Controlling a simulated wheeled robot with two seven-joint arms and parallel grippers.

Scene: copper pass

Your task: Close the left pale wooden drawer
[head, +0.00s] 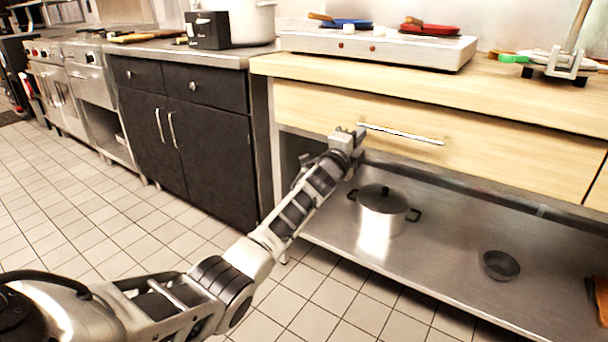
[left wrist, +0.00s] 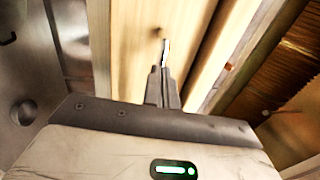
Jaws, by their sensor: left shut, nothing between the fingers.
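The left pale wooden drawer (head: 480,143) is under the pale wooden counter, with a long metal bar handle (head: 402,133) on its front. Its front looks about flush with the counter edge; a small gap is hard to judge. My left gripper (head: 350,138) is at the drawer front, just left of the handle's left end. In the left wrist view the shut fingers (left wrist: 160,75) point at the pale drawer front (left wrist: 150,35), and the end of the handle (left wrist: 166,48) shows just beyond them. I cannot tell whether they touch. My right gripper is not in view.
A metal shelf (head: 450,262) below the drawer holds a lidded pot (head: 382,212) and a small bowl (head: 500,265). The counter (head: 520,95) carries a hot plate unit (head: 375,46) with pans. A black cabinet (head: 205,135) stands left. The tiled floor in front is clear.

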